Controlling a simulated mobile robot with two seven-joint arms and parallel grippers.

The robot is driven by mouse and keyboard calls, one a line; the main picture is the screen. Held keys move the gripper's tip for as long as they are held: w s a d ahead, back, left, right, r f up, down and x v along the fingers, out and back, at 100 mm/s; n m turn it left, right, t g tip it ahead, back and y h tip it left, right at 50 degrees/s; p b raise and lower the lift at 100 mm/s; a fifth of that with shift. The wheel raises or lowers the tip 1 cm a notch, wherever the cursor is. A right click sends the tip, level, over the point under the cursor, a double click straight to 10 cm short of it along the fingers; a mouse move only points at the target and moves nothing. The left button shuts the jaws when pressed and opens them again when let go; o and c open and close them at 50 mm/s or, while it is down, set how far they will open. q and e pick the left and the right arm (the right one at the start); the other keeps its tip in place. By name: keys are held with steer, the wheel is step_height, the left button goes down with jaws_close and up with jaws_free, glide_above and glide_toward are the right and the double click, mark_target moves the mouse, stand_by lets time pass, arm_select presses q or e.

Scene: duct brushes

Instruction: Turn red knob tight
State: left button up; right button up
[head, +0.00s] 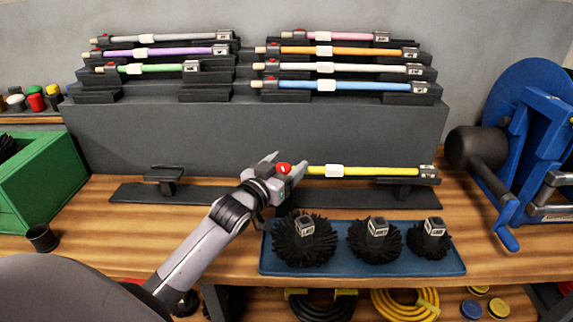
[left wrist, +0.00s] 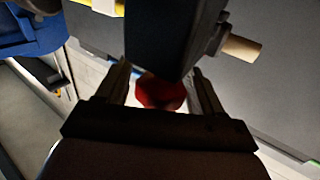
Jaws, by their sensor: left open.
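The red knob (head: 284,168) sits at the left end of the yellow rod (head: 375,171), which lies level on a low dark stand. The rod has a white collar (head: 334,171) and a grey block (head: 428,171) at its right end. My left gripper (head: 279,173) is at the knob end, its fingers open. In the left wrist view the knob (left wrist: 160,93) lies between the two separated fingers, below a dark block; a small gap seems to show on each side, and I cannot tell if either finger touches it. My right gripper is not in view.
Several coloured rods rest on a stepped grey rack (head: 250,130) behind. A blue tray (head: 360,264) with three black brushes lies in front. A green bin (head: 45,175) and dark cup (head: 41,238) are at left, a blue machine (head: 535,130) at right.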

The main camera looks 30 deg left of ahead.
arm_select(q)
steer(key=shift+w, duration=0.15)
steer(key=c, duration=1)
steer(key=shift+r, duration=0.2)
